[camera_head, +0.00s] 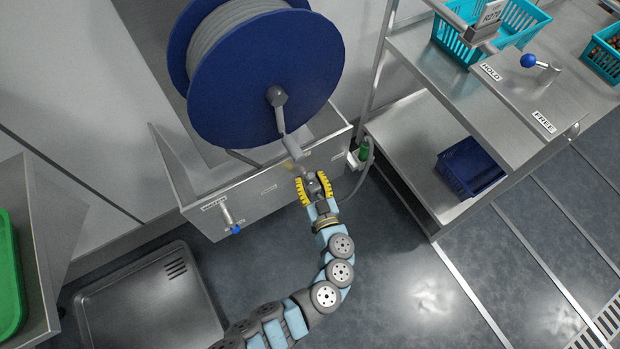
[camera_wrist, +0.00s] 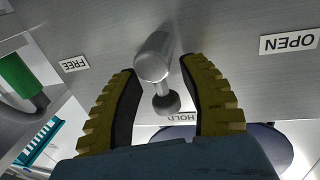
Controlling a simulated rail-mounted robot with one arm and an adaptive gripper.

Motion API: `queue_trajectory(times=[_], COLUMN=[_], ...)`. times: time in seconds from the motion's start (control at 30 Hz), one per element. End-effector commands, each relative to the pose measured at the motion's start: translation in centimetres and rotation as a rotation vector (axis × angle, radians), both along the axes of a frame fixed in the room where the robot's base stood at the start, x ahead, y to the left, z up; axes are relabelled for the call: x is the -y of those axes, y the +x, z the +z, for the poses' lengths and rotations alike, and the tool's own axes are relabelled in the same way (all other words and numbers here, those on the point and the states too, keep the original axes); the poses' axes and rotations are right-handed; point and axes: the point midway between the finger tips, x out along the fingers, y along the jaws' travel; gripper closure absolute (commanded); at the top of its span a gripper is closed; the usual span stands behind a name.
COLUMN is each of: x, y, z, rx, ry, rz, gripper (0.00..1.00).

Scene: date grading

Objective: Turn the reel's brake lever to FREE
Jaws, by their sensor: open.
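The reel (camera_head: 235,75) is a large blue drum of grey hose above a steel trough. In the wrist view a grey metal lever (camera_wrist: 155,55) with a dark round knob (camera_wrist: 166,101) stands out from the steel panel. Its knob lies close to the HOLD label (camera_wrist: 178,118); the FREE label (camera_wrist: 75,64) is to the left. My gripper (camera_wrist: 160,75) is open, with its yellow ribbed fingers on either side of the lever; I cannot tell whether they touch it. My gripper (camera_head: 313,186) also shows at the trough's front in the head view, hiding most of the lever.
An OPEN label (camera_wrist: 289,42) is on the same panel. A blue-knobbed valve (camera_head: 230,218) is to the left. A steel bench (camera_head: 430,75) on the right carries another blue-knobbed lever (camera_head: 533,61) with HOLD and FREE labels. A green hose nozzle (camera_head: 364,152) hangs close by.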

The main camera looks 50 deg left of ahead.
Motion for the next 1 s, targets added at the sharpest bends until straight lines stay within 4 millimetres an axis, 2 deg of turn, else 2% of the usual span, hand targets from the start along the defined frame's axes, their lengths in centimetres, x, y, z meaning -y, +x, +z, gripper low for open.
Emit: queue_trajectory(times=[0.03,0.1,0.2,1.0], x=[0.01,0.02,0.02,0.15], y=[0.0,0.0,-0.01,0.13], z=[0.0,0.0,-0.01,-0.24], rx=[0.0,0.0,0.0,-0.054], ry=[0.0,0.0,0.0,0.008], rz=[0.0,0.0,0.0,-0.002], gripper=[0.56,0.77,1.0,1.0])
